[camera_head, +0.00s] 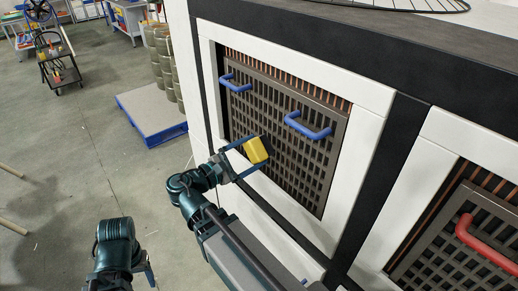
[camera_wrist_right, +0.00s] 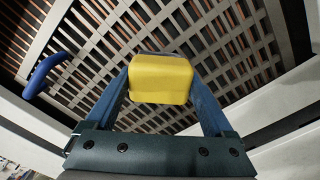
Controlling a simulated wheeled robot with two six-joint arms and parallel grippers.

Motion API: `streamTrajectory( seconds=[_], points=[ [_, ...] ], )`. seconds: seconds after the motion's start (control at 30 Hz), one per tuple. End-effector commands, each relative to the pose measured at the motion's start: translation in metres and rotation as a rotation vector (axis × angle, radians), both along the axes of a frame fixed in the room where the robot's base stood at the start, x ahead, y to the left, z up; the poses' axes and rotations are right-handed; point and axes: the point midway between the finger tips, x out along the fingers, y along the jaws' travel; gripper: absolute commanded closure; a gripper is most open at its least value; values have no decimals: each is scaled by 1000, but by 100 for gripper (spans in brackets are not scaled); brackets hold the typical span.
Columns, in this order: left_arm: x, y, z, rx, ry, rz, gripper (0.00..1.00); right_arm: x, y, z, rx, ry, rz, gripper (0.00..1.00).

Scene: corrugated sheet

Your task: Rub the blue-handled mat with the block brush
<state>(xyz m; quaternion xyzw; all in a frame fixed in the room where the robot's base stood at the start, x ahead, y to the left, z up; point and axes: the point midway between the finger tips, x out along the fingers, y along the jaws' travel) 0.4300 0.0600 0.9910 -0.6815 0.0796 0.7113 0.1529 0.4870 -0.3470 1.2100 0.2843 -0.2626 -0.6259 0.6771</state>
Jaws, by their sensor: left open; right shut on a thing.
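The mat with blue handles is a dark slotted grille (camera_head: 285,125) set in a white frame. Its two blue handles (camera_head: 308,126) are on its upper part, and one blue handle (camera_wrist_right: 44,74) shows at the left in the right wrist view. The block brush (camera_head: 256,150) is a yellow block with a dark side towards the grille. My right gripper (camera_head: 247,155) is shut on it, its fingers on either side of the yellow block (camera_wrist_right: 161,79). The brush is in front of the grille's lower left; I cannot tell whether it touches. My left gripper (camera_head: 149,270) is partly visible at the lower left, away from the grille.
A second grille with a red handle (camera_head: 485,242) is in the frame at the right. A dark ledge (camera_head: 350,40) runs above both. A blue-edged pallet (camera_head: 152,112) with stacked drums stands at the left. The floor around my left arm is mostly free.

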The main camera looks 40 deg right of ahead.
Motion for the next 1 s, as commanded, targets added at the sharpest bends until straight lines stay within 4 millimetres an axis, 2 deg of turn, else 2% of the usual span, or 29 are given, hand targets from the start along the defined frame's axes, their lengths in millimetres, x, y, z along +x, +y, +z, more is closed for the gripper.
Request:
streamTrajectory(
  seconds=[0.2, 0.67, 1.0],
  points=[
    [0, 0, 0, 0, 0, 0, 38, -1, 13, 0, -1, 0, 1, 57],
    [0, 0, 0, 0, 0, 0, 38, -1, 18, 0, -1, 0, 1, 57],
    [0, 0, 0, 0, 0, 0, 38, -3, 43, 0, 0, 0, 1, 57]
  ],
)
